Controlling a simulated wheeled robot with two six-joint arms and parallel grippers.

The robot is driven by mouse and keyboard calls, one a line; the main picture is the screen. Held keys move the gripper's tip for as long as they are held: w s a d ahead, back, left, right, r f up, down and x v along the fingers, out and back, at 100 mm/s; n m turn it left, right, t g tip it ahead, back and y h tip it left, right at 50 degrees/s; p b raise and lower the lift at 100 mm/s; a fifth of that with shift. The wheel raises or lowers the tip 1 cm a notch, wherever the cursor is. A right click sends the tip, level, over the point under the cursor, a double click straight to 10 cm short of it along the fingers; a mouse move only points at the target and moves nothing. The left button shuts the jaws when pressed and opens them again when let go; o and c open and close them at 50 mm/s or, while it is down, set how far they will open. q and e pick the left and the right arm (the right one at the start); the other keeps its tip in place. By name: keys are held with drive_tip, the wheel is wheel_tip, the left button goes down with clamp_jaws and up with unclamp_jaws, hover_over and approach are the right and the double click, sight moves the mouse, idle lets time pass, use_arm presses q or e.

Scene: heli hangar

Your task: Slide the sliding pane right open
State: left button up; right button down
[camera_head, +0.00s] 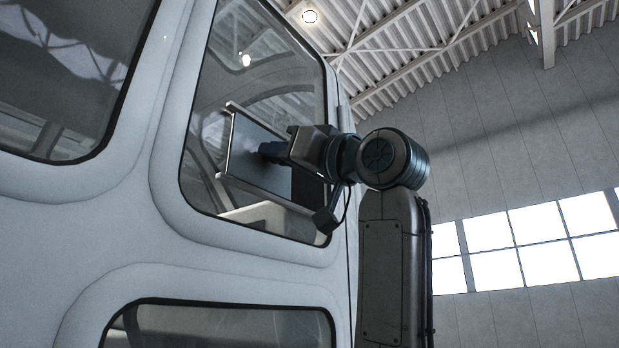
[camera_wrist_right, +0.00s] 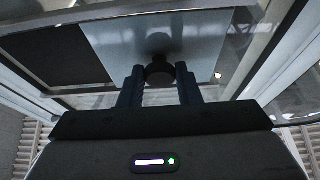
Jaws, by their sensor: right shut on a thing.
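The sliding pane (camera_head: 245,148) is a pale grey panel between an upper and a lower rail, set in the large side window of the white helicopter. It also shows in the wrist view (camera_wrist_right: 108,45). My right gripper (camera_head: 266,152) is at the pane, reaching in from the right. In the wrist view its two fingers (camera_wrist_right: 159,80) are shut on a dark round knob (camera_wrist_right: 159,68) on the pane. A dark area (camera_head: 306,188) lies to the right of the pale panel in the head view. I cannot tell whether it is an opening. My left gripper is not in view.
The helicopter's white body (camera_head: 220,245) surrounds the window close to my right arm. A lower window (camera_head: 230,322) and another window (camera_head: 70,60) are in the same body. The space right of my arm is clear up to the hangar wall (camera_head: 510,150).

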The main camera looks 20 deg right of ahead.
drive_tip(key=shift+d+r, duration=0.15)
drive_tip(key=shift+d, duration=0.05)
drive_tip(key=c, duration=1.3)
unclamp_jaws()
drive_tip(key=shift+s+a+r, duration=0.1)
drive_tip(key=shift+s+a, duration=0.05)
drive_tip(key=shift+s, duration=0.1)
drive_tip(key=shift+o, duration=1.2)
drive_tip(key=shift+s, duration=0.25)
use_arm(q)
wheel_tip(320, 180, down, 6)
drive_tip(key=b, duration=0.6)
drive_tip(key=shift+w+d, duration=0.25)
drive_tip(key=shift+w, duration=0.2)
use_arm(e)
drive_tip(key=v, duration=1.1)
drive_tip(key=shift+s, duration=0.25)
